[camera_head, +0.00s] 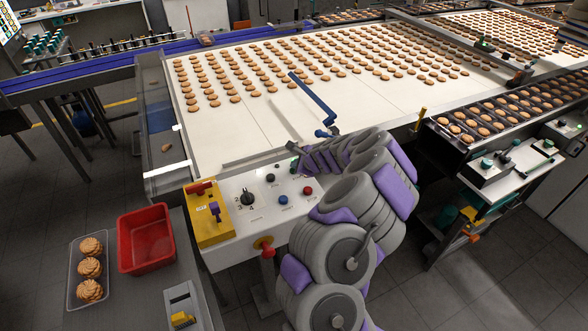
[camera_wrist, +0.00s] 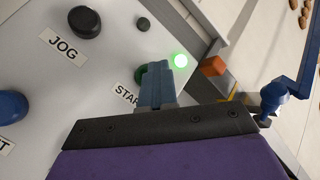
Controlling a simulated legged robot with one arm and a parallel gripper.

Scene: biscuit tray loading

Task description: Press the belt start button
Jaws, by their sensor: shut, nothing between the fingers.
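The control panel (camera_head: 240,215) stands at the near end of the biscuit belt (camera_head: 230,115). In the wrist view, the green start button (camera_wrist: 139,73) shows only partly, beside the START label (camera_wrist: 126,94). My gripper (camera_wrist: 156,72) is shut and empty, its fingertips over the button and hiding most of it. I cannot tell for sure whether they touch it or how far it is pressed. A round green lamp (camera_wrist: 181,61) just beyond the fingertips glows brightly. In the head view my arm reaches to the panel's back right part.
A black JOG button (camera_wrist: 84,22) and a blue button (camera_wrist: 12,106) are near my gripper. A blue lever (camera_head: 312,98) stands close behind it. A red button (camera_head: 308,190), yellow box (camera_head: 207,219) and red crate (camera_head: 146,239) are also around the panel.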

